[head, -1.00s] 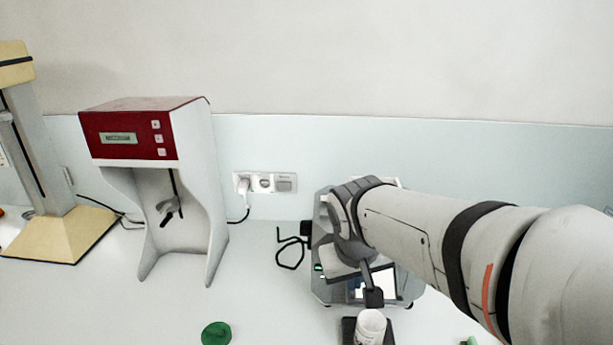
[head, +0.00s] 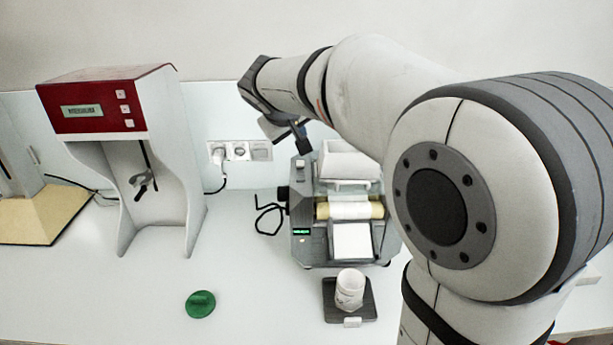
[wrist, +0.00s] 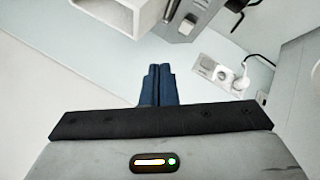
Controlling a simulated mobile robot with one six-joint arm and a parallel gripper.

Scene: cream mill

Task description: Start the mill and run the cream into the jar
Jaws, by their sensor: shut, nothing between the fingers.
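The grey mill (head: 299,250) stands on the bench with a white hopper (head: 350,163) above pale yellow rollers (head: 322,210). White cream (head: 350,210) covers the rollers' middle. A white sloping plate (head: 352,241) is below them, and a small green display (head: 301,231) is lit at the left. The open white jar (head: 350,290) stands upright on a dark pad (head: 367,307) in front of the mill. My gripper (head: 303,147) is by the mill's upper left corner; I cannot tell whether it touches. In the wrist view its blue fingers (wrist: 157,86) are shut and empty.
A green lid (head: 200,304) lies on the bench, left of the jar. A red-topped machine (head: 122,105) stands at left.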

